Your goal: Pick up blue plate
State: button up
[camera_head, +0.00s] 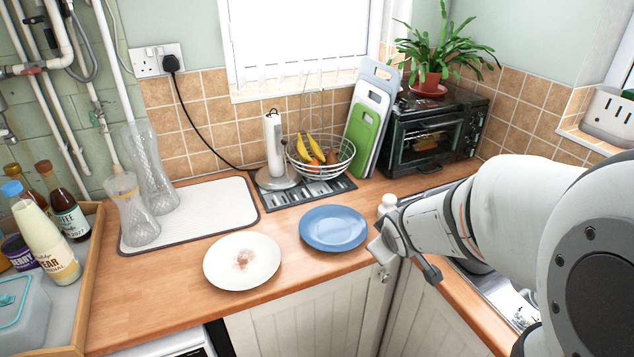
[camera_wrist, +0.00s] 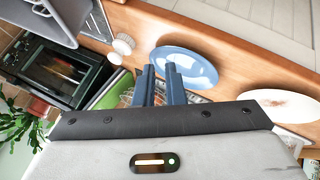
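The blue plate (camera_head: 333,228) lies flat on the wooden worktop, right of a white plate (camera_head: 242,260) with a brownish smear on it. In the wrist view the blue plate (camera_wrist: 186,67) lies beyond my fingertips, partly hidden by them, and the white plate (camera_wrist: 285,104) is at the right. My gripper (camera_head: 388,250) is just right of the blue plate, near the worktop's front corner. In the wrist view my gripper (camera_wrist: 162,70) shows two dark fingers with a narrow gap between them and nothing seen in it. Whether a finger touches the plate cannot be told.
A wire fruit basket (camera_head: 320,158) and paper towel holder (camera_head: 275,155) stand behind the blue plate. Chopping boards (camera_head: 362,140) and a black oven (camera_head: 433,130) are behind. Glass vases (camera_head: 130,210) stand left on a mat. A small white knobbed item (camera_head: 388,202) is beside my gripper.

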jog(key=w+a+f+n+t+y+b, duration=0.1)
jog(key=w+a+f+n+t+y, duration=0.15)
jog(key=w+f+n, duration=0.4)
jog(key=n+t+y, duration=0.1)
jog(key=n+y, duration=0.5)
jog(key=y, duration=0.3)
send_near(319, 248)
jog(key=shift+w+a+f+b, duration=0.1)
jog(key=shift+a+f+b, duration=0.1)
jog(key=shift+a+b, duration=0.25)
jog(key=shift+t+p+x, duration=0.25)
jog(key=shift+p+x, duration=0.1)
jog(key=shift+x, duration=0.85)
jog(key=shift+p+x, duration=0.95)
jog(key=shift+x, duration=1.7)
jog(key=shift+w+d, duration=0.15)
jog(key=shift+d, duration=0.05)
jog(key=shift+c, duration=0.5)
grip_shut()
